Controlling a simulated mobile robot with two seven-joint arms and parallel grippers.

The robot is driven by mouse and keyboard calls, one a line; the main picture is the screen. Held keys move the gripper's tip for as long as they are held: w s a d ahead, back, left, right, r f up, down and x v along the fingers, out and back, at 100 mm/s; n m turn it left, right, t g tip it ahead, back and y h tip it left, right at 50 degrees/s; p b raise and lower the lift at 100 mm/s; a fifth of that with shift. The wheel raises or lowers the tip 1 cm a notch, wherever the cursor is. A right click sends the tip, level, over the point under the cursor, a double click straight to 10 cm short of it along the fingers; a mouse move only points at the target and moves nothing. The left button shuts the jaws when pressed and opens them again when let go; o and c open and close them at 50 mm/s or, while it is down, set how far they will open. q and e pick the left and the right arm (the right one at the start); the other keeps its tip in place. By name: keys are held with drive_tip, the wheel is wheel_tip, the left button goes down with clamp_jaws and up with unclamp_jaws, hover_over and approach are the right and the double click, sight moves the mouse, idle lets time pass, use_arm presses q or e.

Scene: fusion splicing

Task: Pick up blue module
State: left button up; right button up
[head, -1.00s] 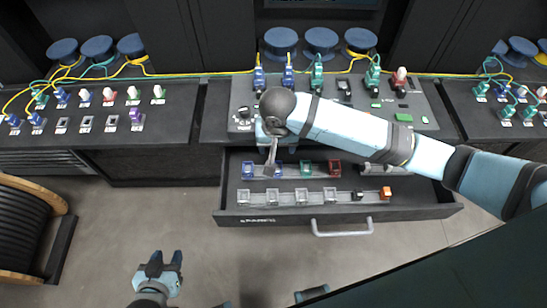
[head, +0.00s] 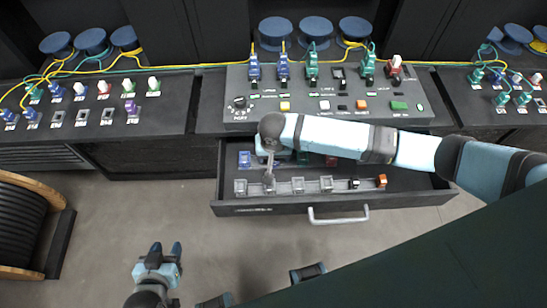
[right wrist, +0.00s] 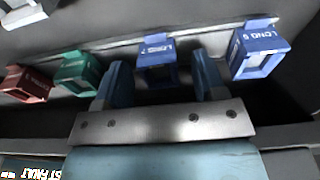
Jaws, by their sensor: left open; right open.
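Two blue modules stand in the back row of the open drawer. One blue module (right wrist: 155,60) is between the two fingers of my right gripper (right wrist: 160,68) in the right wrist view, with gaps on both sides. The other blue module (right wrist: 258,50) is to its right in that view; it also shows in the head view (head: 246,159), left of my right gripper. My right arm hides the first module in the head view. My right gripper is open. My left gripper (head: 158,260) is open and empty over the floor at the lower left.
A green module (right wrist: 78,72) and a red module (right wrist: 25,85) share the back row. Grey modules (head: 297,185) and an orange one (head: 381,181) stand in the front row. The drawer handle (head: 338,216) sticks out. A cabled panel (head: 305,105) stands above the drawer.

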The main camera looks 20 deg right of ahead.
drive_tip(key=c, duration=0.9)
drive_tip(key=shift+r, duration=0.2)
